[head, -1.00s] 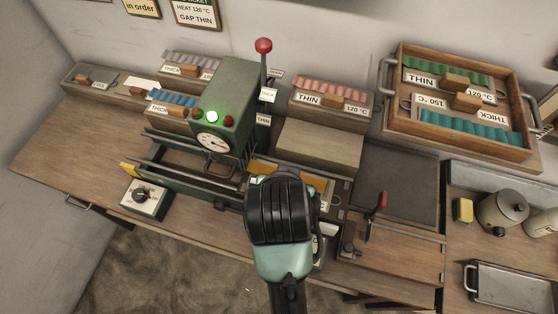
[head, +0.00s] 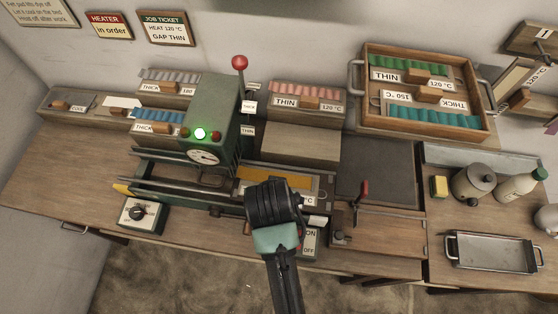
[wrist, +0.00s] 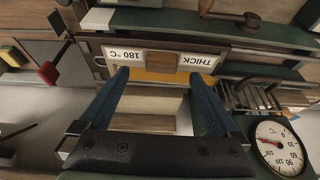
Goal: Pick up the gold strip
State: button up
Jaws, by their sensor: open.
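The gold strip (head: 262,176) lies in a tray on the bench, right of the green press, in the head view. My gripper (head: 272,203) is over its near side and hides part of it; the fingertips are hidden there. In the wrist view a piece of the gold strip (wrist: 150,76) shows between the fingertips. A label plate (wrist: 128,56) reading THICK 180 °C, with a wooden block (wrist: 162,62), is beside it. My gripper (wrist: 160,84) is open, with its two blue fingers apart and nothing clearly between them. I cannot tell their height above the strip.
The green press (head: 212,115) with a dial gauge, green lamp and red-knobbed lever stands just left. A small red-handled lever (head: 363,190) is to the right. Wooden racks of strips line the back, and a wooden tray (head: 487,100) stands back right. A dark plate (head: 375,170) is bare.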

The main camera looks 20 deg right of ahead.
jog(key=shift+w+p+x, duration=0.15)
jog(key=shift+p+x, duration=0.1)
jog(key=shift+x, duration=0.95)
jog(key=shift+w+p+x, duration=0.15)
jog(key=shift+p+x, duration=0.1)
jog(key=shift+x, duration=0.95)
jog(key=shift+r, duration=0.1)
grip_shut()
jog(key=shift+d+r, duration=0.15)
